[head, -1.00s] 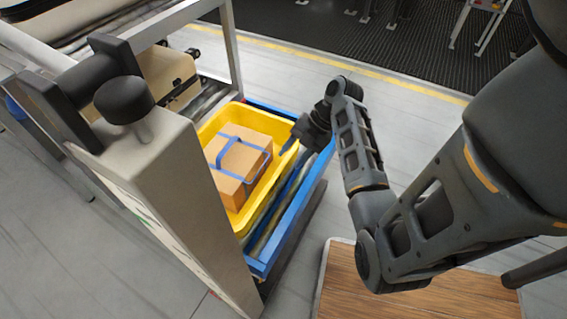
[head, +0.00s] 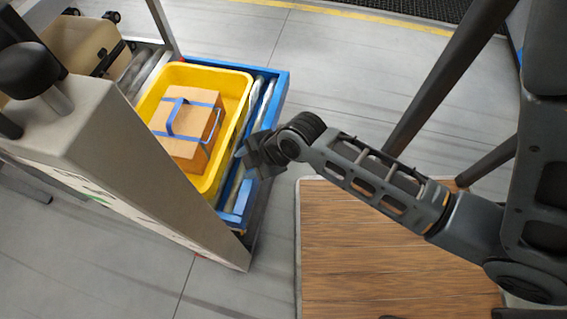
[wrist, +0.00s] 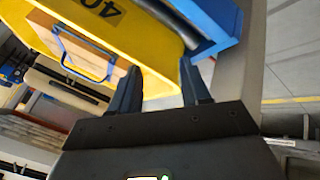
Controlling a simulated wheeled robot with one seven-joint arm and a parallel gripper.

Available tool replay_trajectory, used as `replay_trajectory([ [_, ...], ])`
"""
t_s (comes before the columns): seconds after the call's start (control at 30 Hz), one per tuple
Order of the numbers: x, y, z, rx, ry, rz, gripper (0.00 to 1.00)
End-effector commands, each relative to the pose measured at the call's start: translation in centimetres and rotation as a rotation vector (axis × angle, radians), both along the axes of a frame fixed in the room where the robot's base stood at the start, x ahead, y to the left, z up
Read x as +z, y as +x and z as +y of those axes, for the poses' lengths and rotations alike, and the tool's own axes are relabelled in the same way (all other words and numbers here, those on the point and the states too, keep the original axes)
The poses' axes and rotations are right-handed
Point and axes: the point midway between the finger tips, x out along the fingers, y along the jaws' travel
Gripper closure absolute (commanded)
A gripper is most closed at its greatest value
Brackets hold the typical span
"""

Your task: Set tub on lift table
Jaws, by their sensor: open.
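The yellow tub (head: 234,131) sits on the blue-framed roller conveyor's end, with a blue-strapped cardboard box (head: 185,141) inside it. My gripper (head: 245,156) is at the tub's right long side. In the wrist view my gripper (wrist: 160,85) has its two dark fingers apart, and part of the yellow tub (wrist: 150,45) shows beyond and between them. It is open; I cannot tell whether either finger touches the tub. A low wood-topped table (head: 350,255), seemingly the lift table, stands right of the conveyor with a bare top.
The blue conveyor frame (head: 272,100) edges the tub on the right. A tan suitcase (head: 80,40) is on the rollers behind.

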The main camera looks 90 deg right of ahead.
Motion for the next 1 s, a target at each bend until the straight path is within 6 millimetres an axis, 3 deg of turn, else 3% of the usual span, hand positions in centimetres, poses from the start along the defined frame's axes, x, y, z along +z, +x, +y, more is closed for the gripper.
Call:
replay_trajectory([
  [0.03,0.9,-1.0,1.7,-0.034,0.008,-0.040,0.53],
  [0.17,4.4,-2.8,4.8,-0.140,0.058,-0.201,0.53],
  [0.3,9.6,-4.8,7.7,-0.206,0.176,-0.396,0.53],
  [0.5,17.3,-7.3,10.9,-0.226,0.419,-0.615,0.53],
  [0.6,20.0,-8.0,11.9,-0.222,0.518,-0.675,0.53],
  [0.73,21.6,-8.5,12.4,-0.218,0.584,-0.710,0.53],
  [1.0,21.9,-8.5,12.5,-0.220,0.595,-0.716,0.53],
])
